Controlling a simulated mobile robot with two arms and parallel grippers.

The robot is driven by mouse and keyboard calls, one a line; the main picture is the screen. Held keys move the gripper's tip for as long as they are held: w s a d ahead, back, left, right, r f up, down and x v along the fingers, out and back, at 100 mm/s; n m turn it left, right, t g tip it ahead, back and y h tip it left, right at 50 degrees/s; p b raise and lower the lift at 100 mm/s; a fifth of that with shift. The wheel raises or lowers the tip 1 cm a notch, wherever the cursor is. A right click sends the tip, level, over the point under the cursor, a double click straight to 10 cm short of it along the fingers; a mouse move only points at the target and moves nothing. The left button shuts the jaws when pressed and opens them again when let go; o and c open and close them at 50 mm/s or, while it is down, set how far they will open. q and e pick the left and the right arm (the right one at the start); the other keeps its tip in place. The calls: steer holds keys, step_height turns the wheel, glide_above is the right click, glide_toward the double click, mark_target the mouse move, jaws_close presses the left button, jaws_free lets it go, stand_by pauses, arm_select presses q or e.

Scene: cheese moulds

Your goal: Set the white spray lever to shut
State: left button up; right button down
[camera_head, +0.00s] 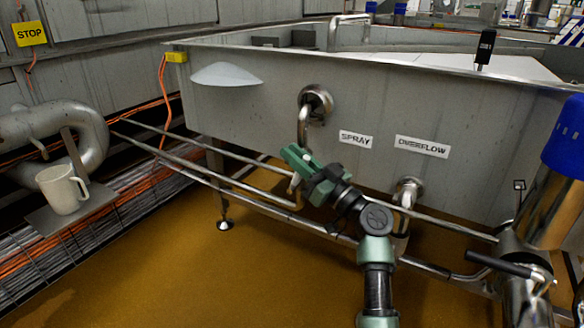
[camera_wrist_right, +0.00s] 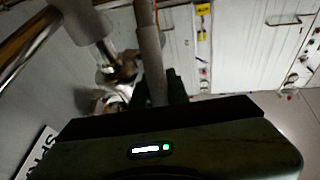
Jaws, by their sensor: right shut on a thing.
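The SPRAY label (camera_head: 356,139) is on the steel vat wall, right of a bent steel pipe (camera_head: 303,125) that comes out of a round flange. My right gripper (camera_head: 297,158), green and black, is at this pipe, below the flange. Its jaws are shut on the spray lever, and only a small white bit of the lever (camera_head: 308,158) shows between them. In the right wrist view a pale bar, likely this lever (camera_wrist_right: 151,50), runs down into the jaws beside a metal valve body (camera_wrist_right: 118,70). The lever's pivot and exact angle are hard to tell. My left gripper is not in view.
The OVERFLOW label (camera_head: 422,146) and a second flanged pipe (camera_head: 408,187) are to the right. Long steel pipes run under the vat (camera_head: 250,110). A white mug (camera_head: 62,190) stands on a small shelf at left. A black-handled lever (camera_head: 497,263) is at lower right.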

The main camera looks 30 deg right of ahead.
stand_by(0.3)
steer(key=c, duration=1.4)
jaws_free()
steer(key=shift+o, duration=0.2)
